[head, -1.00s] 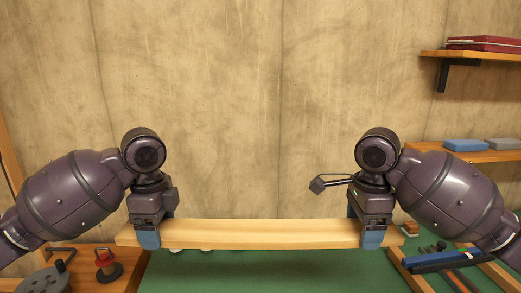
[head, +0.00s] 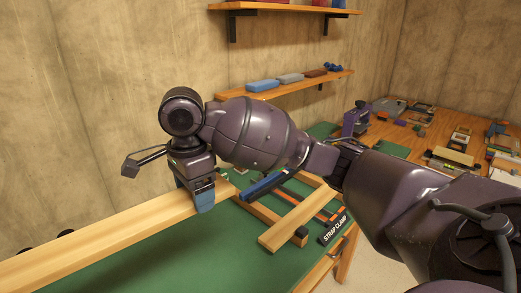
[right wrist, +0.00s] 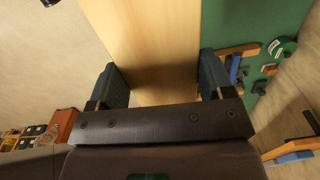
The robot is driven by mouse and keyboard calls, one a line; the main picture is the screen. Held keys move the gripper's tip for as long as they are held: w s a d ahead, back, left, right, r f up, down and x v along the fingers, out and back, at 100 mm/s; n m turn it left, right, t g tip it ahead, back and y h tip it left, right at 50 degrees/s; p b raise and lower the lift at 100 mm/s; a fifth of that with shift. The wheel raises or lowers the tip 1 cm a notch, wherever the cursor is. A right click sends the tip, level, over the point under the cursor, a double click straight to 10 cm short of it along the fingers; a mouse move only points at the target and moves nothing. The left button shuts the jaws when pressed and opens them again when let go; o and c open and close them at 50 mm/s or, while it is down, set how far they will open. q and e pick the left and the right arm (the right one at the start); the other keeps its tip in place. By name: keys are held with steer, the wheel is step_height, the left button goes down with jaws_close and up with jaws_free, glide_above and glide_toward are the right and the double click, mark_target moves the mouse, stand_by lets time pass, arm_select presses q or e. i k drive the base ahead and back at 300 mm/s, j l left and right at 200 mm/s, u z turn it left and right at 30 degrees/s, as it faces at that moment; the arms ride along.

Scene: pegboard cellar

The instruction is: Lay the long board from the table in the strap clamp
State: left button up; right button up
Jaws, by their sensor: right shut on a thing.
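The long board (head: 110,232) is a pale wooden plank running from the lower left of the head view up to my right gripper. My right gripper (head: 203,199) is shut on the board close to its right end. In the right wrist view the board (right wrist: 152,50) lies between the two fingers of my right gripper (right wrist: 158,85). The strap clamp (head: 288,222), a wooden frame with a black label, lies on the green bench top just right of the board's end. My left gripper is out of the head view.
The green bench top (head: 190,262) is clear in front of the board. Wall shelves (head: 300,88) hold blue and grey blocks. A second wooden table (head: 415,135) with many small items stands at the back right.

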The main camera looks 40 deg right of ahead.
mark_target(294, 194)
steer(key=k+l, duration=0.1)
steer(key=l, duration=0.35)
steer(key=k+l, duration=0.1)
steer(key=l, duration=0.85)
steer(key=k+l+u, duration=0.1)
steer(key=l, duration=0.35)
steer(key=k+l, duration=0.15)
steer(key=l, duration=0.3)
steer(key=k+l, duration=0.1)
steer(key=l, duration=0.35)
steer(key=k+l, duration=0.15)
steer(key=l, duration=0.3)
steer(key=k+l, duration=0.1)
steer(key=l, duration=0.35)
steer(key=i+l+u, duration=0.05)
